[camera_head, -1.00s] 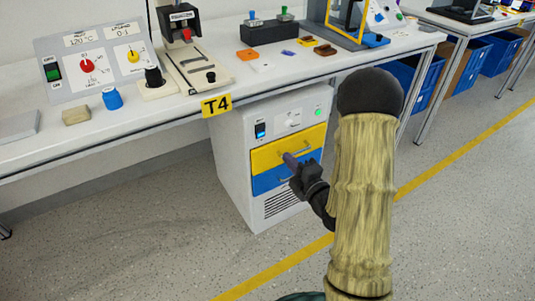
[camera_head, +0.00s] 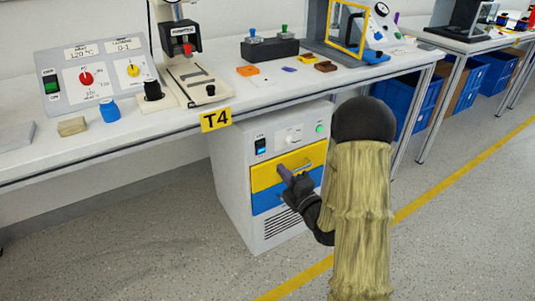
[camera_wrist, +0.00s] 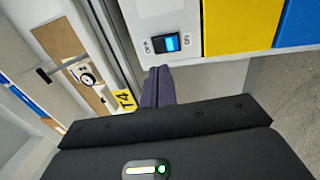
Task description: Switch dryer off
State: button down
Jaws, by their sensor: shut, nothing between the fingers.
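The dryer appears to be the white cabinet (camera_head: 231,180) under the bench, with a yellow drawer (camera_head: 262,178) above a blue drawer (camera_head: 266,201). Its rocker switch (camera_head: 261,147) is at the upper left of the front panel and has a lit blue part. The wrist view shows the switch (camera_wrist: 166,43) lit blue, with small labels on both sides. My gripper (camera_head: 281,168) is shut and empty, in front of the yellow drawer, below and right of the switch. In the wrist view, the closed fingertips (camera_wrist: 159,71) appear just below the switch, apart from it.
A round knob (camera_head: 292,139) and a green light (camera_head: 320,128) share the panel. The yellow drawer has a protruding handle (camera_head: 297,165). The bench edge with the T4 label (camera_head: 216,119) overhangs just above the cabinet. The floor left of the cabinet is clear.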

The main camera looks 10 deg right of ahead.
aim_at(263, 146)
jog(key=b+x, duration=0.2)
jog(key=x, duration=0.7)
jog(key=shift+w+a, duration=0.1)
